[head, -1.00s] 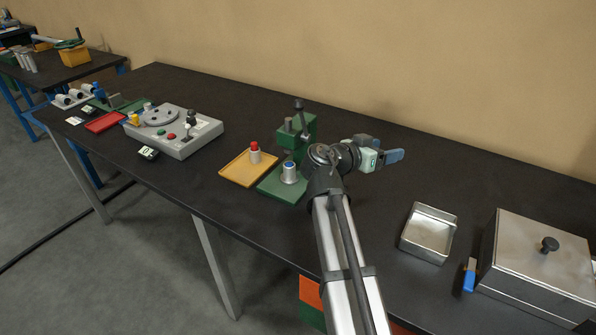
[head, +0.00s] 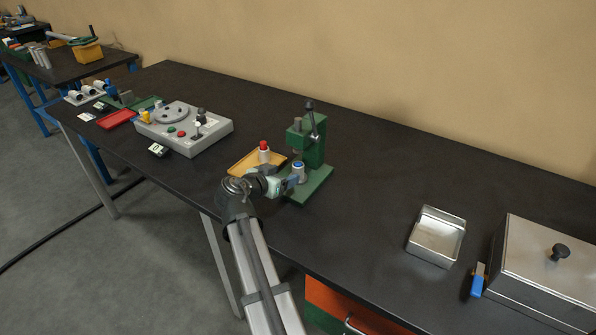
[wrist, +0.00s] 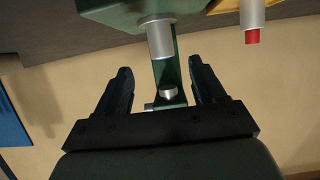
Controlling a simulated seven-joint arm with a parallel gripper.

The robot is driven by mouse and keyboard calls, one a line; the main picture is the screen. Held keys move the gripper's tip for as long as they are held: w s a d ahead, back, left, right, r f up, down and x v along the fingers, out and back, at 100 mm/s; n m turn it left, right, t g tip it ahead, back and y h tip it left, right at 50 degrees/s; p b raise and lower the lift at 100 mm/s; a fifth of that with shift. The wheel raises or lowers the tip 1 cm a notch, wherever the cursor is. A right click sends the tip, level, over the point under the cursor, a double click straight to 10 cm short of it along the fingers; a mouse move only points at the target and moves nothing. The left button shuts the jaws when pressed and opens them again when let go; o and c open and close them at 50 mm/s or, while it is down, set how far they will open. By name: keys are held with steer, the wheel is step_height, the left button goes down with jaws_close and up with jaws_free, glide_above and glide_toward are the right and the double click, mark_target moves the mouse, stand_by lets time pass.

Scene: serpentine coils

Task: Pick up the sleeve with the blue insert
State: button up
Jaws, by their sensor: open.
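My gripper (head: 291,184) is open, close in front of the sleeve and low over the press base. In the wrist view, the fingers (wrist: 159,66) are apart with nothing held; I cannot tell whether they touch the sleeve.
The green press (head: 316,145) rises just behind the sleeve, its ram (wrist: 168,94) above it. A red-topped sleeve (head: 264,152) stands on a yellow tray (head: 242,164) to the left. A metal tray (head: 436,238) and lidded box (head: 545,260) are at right. The table between is clear.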

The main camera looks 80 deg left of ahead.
mark_target(301, 167)
steer(key=x, duration=1.1)
steer(key=shift+a+f, duration=0.1)
steer(key=shift+a, duration=0.1)
steer(key=shift+c, duration=0.5)
jaws_close()
